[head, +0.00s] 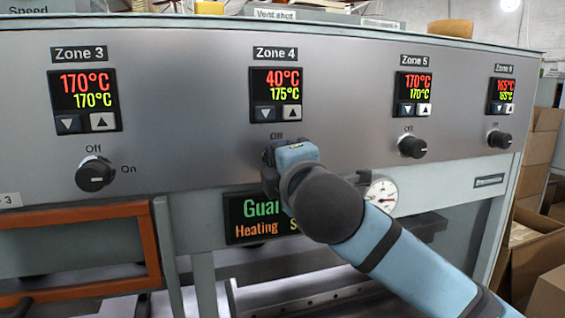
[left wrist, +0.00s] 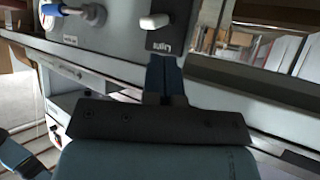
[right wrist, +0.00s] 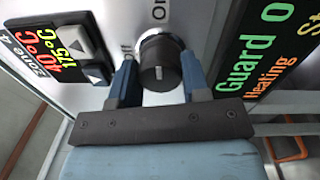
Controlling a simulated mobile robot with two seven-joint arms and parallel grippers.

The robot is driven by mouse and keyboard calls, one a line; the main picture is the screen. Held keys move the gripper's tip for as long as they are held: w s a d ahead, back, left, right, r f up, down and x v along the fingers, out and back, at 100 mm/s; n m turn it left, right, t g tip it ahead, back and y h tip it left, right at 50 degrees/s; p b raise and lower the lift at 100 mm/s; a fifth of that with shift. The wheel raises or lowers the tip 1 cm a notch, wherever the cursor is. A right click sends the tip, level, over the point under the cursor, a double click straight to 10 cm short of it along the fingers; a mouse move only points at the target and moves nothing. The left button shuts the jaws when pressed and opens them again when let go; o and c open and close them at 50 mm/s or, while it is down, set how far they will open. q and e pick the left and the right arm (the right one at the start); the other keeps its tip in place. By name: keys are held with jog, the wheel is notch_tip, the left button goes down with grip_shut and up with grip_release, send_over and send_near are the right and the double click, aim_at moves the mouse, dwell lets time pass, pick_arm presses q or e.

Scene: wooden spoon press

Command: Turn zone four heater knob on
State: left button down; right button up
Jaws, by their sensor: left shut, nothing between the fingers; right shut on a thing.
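The zone four heater knob (right wrist: 160,66) is black and round and sits between the fingers of my right gripper (right wrist: 160,88), which is shut on it. Its "Off" and "On" labels show beside it in the right wrist view. In the head view my right gripper (head: 278,158) covers the knob, just below the "Off" label. The Zone 4 display (head: 276,95) above reads 40°C in red and 175°C in yellow. My left gripper (left wrist: 164,76) is shut and empty in the left wrist view, away from the knob, and is not in the head view.
The Zone 3 knob (head: 95,174), Zone 5 knob (head: 412,147) and Zone 6 knob (head: 500,140) lie along the same panel. A dial gauge (head: 382,194) and a "Guard" sign (head: 252,218) sit below. A white handle (left wrist: 154,21) is near my left gripper. Cardboard boxes (head: 540,150) stand at right.

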jog(key=o, duration=0.9)
jog(key=b+v, duration=0.1)
jog(key=v, duration=1.3)
jog(key=shift+f+b, duration=0.15)
jog(key=shift+b, duration=0.2)
jog(key=shift+w, duration=0.1)
